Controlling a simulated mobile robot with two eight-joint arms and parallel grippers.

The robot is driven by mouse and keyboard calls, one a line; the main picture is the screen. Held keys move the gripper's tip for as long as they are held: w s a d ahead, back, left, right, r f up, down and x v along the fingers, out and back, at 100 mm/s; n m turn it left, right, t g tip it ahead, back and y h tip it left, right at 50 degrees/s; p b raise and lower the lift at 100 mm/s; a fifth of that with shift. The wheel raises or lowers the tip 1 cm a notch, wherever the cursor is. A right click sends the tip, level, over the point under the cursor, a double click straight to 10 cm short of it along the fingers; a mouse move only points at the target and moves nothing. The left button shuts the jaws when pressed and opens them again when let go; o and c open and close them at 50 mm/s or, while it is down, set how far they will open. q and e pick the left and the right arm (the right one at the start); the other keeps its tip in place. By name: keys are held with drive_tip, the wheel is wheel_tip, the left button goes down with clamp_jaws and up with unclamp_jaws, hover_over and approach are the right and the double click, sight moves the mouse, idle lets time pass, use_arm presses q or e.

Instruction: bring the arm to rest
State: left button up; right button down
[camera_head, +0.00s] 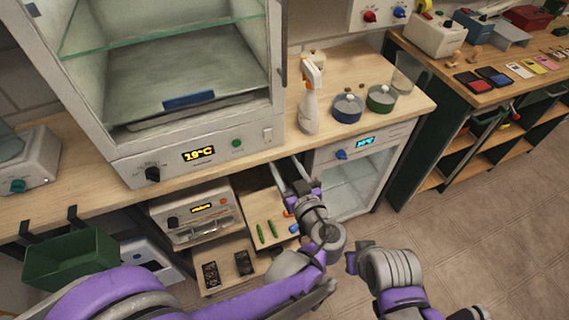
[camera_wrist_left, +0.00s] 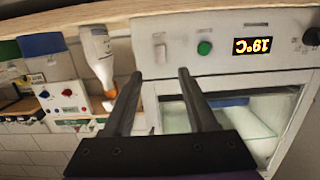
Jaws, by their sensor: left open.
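My left gripper (camera_head: 292,175) is at the front of the wooden bench, at its edge below the spray bottle, between the big cabinet and the small glass-door unit. Its two fingers are apart with nothing between them. In the left wrist view, which is upside down, the open fingers of my left gripper (camera_wrist_left: 160,73) point at the cabinet front, near a green button. My right arm shows at the lower right of the head view, folded low over the floor; I cannot make out its fingers.
The glass-fronted cabinet (camera_head: 215,152) stands on the bench. The spray bottle (camera_head: 309,105), a blue pot (camera_head: 347,109) and a green pot (camera_head: 380,101) stand to its right. Below are the glass-door unit (camera_head: 350,185), a shelf with green items (camera_head: 272,230) and a green crate (camera_head: 70,262). Floor at right is clear.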

use_arm(q)
drive_tip(key=s+a+f+m+g+p, duration=0.1)
drive_tip(key=s+a+g, duration=0.15)
drive_tip(key=a, duration=0.55)
drive_tip(key=s+a+f+g+p, duration=0.15)
drive_tip(key=a+g, duration=0.25)
drive_tip(key=a, duration=0.5)
drive_tip(key=s+a+m+g+h+p, duration=0.1)
drive_tip(key=s+a+g+h, duration=0.1)
drive_tip(key=s, duration=0.5)
drive_tip(key=s+a+m+g+h+p, duration=0.1)
drive_tip(key=s+a+h, duration=0.1)
drive_tip(key=s, duration=0.6)
drive_tip(key=shift+r+m+g+h+p, duration=0.3)
drive_tip(key=shift+r+g+h+p, duration=0.05)
drive_tip(key=shift+h, duration=0.15)
